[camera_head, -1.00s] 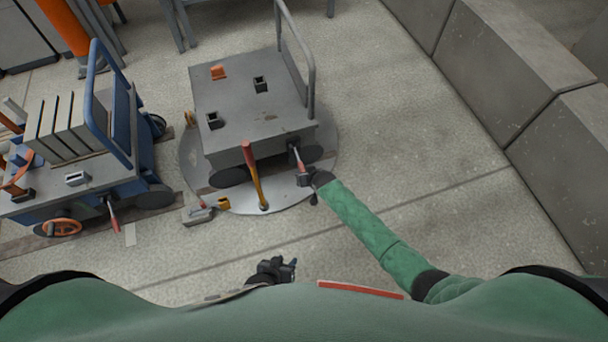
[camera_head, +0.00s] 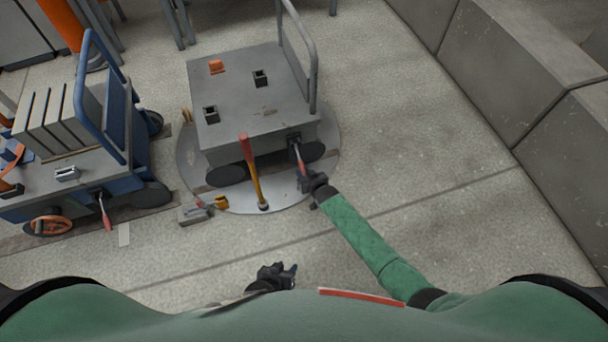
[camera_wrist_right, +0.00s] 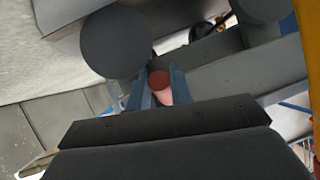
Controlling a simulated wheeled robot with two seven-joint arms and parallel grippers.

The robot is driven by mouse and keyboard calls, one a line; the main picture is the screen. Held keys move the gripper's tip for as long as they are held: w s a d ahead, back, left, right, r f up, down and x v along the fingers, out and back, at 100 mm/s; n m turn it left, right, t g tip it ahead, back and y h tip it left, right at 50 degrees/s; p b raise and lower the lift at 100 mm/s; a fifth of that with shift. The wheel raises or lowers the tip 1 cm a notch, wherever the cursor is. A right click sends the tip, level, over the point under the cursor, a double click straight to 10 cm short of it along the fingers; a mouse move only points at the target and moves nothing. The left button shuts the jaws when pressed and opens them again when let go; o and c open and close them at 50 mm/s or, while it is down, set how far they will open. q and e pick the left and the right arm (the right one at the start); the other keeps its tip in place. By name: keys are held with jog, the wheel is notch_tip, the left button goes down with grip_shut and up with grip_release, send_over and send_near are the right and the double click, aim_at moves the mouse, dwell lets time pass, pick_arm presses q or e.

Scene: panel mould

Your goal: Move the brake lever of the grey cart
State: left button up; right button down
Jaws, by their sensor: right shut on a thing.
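The grey cart (camera_head: 235,75) stands on a round plate (camera_head: 285,195) in the middle of the head view. Its brake lever (camera_head: 300,160), with a red grip, hangs from the front side near the right wheel. My right gripper (camera_head: 306,178) is shut on the lever's red grip. In the right wrist view the grip's round red end (camera_wrist_right: 160,80) shows between the two blue-grey fingers (camera_wrist_right: 158,88). My left gripper (camera_head: 280,275) is empty low in the head view, away from the cart; its finger gap is too small to judge.
A yellow lever with a red top (camera_head: 251,165) rises at the plate's front edge, left of the brake lever. A blue cart (camera_head: 85,175) with upright panels stands at the left. Concrete blocks (camera_head: 500,70) line the right. Floor right of the plate is clear.

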jog(key=c, duration=1.3)
grip_release()
jog(key=shift+f, duration=0.1)
jog(key=shift+o, duration=0.2)
jog(key=p+v, duration=0.1)
jog(key=v, duration=0.6)
jog(key=shift+s+d, duration=0.15)
jog(key=shift+s, duration=0.15)
